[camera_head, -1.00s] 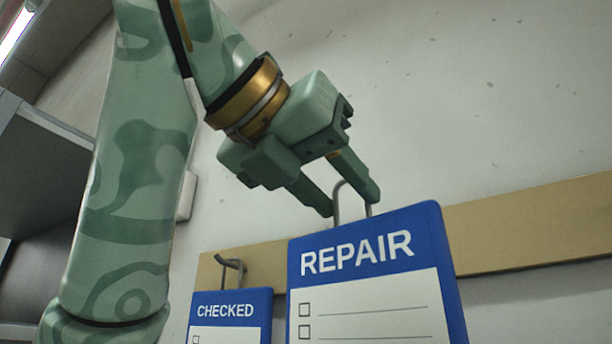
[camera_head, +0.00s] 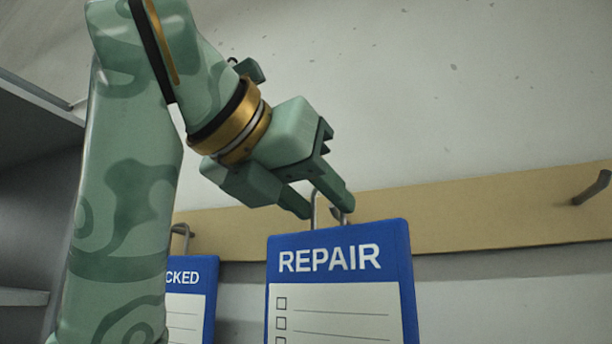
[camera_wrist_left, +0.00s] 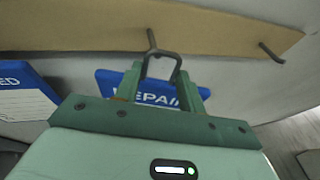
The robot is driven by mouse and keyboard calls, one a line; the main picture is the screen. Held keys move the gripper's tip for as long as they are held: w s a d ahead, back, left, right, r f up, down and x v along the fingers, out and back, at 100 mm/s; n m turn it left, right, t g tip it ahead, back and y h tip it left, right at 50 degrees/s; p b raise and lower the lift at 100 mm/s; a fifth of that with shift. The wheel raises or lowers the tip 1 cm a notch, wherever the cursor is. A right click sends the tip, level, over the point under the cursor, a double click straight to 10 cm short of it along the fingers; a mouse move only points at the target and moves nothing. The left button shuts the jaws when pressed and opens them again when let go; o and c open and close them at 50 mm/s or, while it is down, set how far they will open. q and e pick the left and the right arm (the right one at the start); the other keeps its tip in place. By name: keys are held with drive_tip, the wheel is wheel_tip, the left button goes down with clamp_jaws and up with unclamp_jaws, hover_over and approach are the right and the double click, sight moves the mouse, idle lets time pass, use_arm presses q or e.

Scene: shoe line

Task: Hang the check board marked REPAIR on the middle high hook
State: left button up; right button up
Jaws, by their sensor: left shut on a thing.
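The REPAIR board (camera_head: 340,262) is blue with a white checklist sheet and a wire loop on top. My left gripper (camera_head: 323,209) is shut on this loop and holds the board upright, near the wooden rail. In the left wrist view the board (camera_wrist_left: 117,80) shows partly behind the gripper (camera_wrist_left: 158,76). The middle hook (camera_wrist_left: 151,40) overlaps the top of the loop there; I cannot tell whether the loop is around it. In the head view this hook is mostly hidden behind the gripper and loop. My right gripper is not in view.
The CHECKED board (camera_head: 190,290) hangs on a hook (camera_head: 182,231) to the left and also shows in the left wrist view (camera_wrist_left: 25,98). An empty hook (camera_head: 592,187) is on the wooden rail (camera_head: 480,212) at the right. Grey shelving (camera_head: 35,180) stands at the left.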

use_arm(q)
drive_tip(key=shift+w+d+f+p, duration=0.25)
drive_tip(key=shift+w+d, duration=0.05)
drive_tip(key=shift+w, duration=0.65)
drive_tip(key=shift+w+d+f+p, duration=0.25)
drive_tip(key=shift+w+d+p, duration=0.05)
drive_tip(key=shift+w, duration=0.6)
drive_tip(key=shift+w+d+f+p, duration=0.25)
drive_tip(key=shift+w+d, duration=0.05)
drive_tip(key=shift+w, duration=0.65)
drive_tip(key=o, duration=1.2)
